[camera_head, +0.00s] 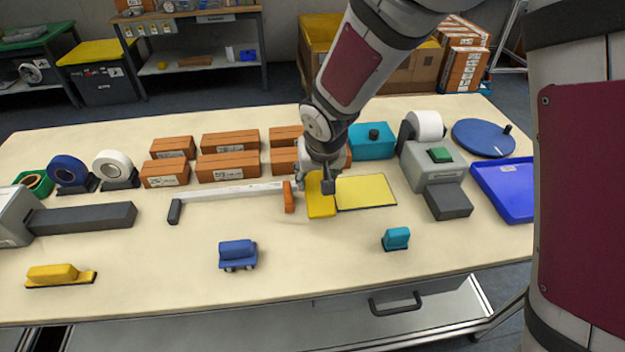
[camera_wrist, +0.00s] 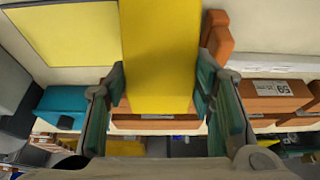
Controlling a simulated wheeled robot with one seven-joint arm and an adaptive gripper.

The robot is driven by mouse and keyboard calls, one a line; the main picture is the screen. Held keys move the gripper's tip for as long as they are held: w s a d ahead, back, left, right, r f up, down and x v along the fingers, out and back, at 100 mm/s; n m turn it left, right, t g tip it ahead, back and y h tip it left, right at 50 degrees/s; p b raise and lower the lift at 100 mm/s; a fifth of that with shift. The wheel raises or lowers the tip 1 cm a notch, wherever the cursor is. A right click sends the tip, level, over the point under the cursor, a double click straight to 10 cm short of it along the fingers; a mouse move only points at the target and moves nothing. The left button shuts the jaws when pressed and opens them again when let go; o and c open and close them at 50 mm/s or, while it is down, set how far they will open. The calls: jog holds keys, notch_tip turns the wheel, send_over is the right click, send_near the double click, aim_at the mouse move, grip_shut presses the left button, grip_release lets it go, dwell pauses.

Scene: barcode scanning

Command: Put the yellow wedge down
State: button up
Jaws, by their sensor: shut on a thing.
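The yellow wedge (camera_head: 320,204) is in my gripper (camera_head: 318,182), at the middle of the table, just left of a flat yellow pad (camera_head: 366,192). In the wrist view the wedge (camera_wrist: 160,50) is a broad yellow block between the two fingers of my gripper (camera_wrist: 160,95), one finger at each side. My gripper is shut on it. The wedge is close over the tabletop; I cannot tell whether its underside touches. The gripper hides its far end in the head view.
An orange-ended white bar (camera_head: 235,192) lies close left of the wedge. Orange boxes (camera_head: 228,166) and a teal box (camera_head: 372,141) stand behind. A label printer (camera_head: 433,165) and blue tray (camera_head: 508,188) are at right. Small blue (camera_head: 238,254) and teal (camera_head: 396,239) items are in front, with bare tabletop between.

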aim_at(317, 189)
jog(key=shift+f, duration=2.05)
jog(key=o, duration=1.3)
jog(key=shift+f, duration=0.1)
jog(key=shift+o, duration=0.2)
jog(key=v, duration=1.2)
jog(key=shift+s+p, duration=0.15)
jog(key=shift+p, duration=0.15)
